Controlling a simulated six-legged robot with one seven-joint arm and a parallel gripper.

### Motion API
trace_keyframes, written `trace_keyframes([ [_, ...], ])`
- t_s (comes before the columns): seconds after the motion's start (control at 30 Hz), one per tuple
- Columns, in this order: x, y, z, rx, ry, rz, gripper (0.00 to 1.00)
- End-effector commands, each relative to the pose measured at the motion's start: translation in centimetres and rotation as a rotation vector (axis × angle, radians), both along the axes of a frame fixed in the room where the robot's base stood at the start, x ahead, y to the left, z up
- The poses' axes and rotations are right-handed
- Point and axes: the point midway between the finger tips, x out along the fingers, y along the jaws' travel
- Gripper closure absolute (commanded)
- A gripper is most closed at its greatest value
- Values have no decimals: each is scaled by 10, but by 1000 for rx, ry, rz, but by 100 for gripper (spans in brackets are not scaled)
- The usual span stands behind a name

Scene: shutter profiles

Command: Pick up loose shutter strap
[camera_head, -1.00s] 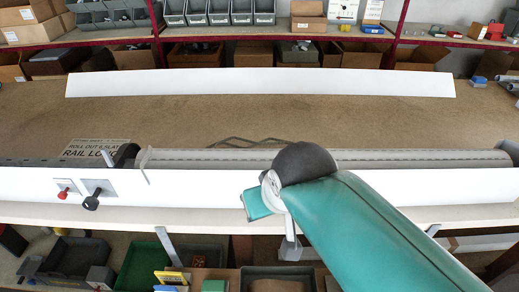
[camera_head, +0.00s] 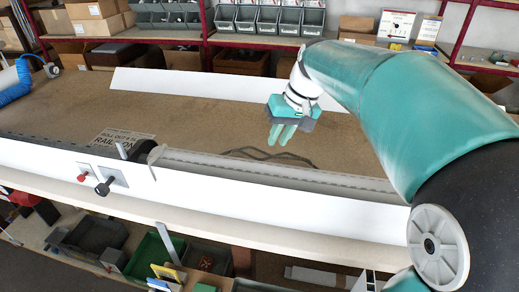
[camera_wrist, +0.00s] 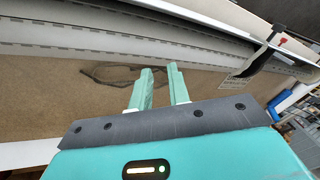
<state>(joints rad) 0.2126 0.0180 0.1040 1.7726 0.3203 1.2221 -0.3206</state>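The loose shutter strap (camera_head: 262,154) is a thin dark grey-brown loop lying on the brown bench top, just behind the long grey slatted profile. My gripper (camera_head: 281,140) is above the bench near the strap, fingers pointing down, with a gap between its two green fingers. In the wrist view, my gripper (camera_wrist: 162,72) is open with nothing between the fingers. There the strap (camera_wrist: 105,80) lies beyond and to the left of the fingertips, partly hidden by the left finger. I see no contact with it.
The grey slatted profile (camera_head: 200,165) and the white front panel (camera_head: 220,193) run along the bench front. A long white strip (camera_head: 190,84) lies at the back. A red knob (camera_head: 82,178) and a black knob (camera_head: 103,188) stick out at left. The bench middle (camera_head: 200,122) is clear.

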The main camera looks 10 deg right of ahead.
Motion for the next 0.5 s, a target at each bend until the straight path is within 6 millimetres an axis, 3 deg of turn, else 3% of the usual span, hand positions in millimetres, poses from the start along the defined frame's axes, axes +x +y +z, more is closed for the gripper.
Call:
trace_keyframes([
  [0.1, 38, -2, -10, 68, 33, 34, 82],
  [0.5, 141, -32, -56, 326, 74, 144, 82],
])
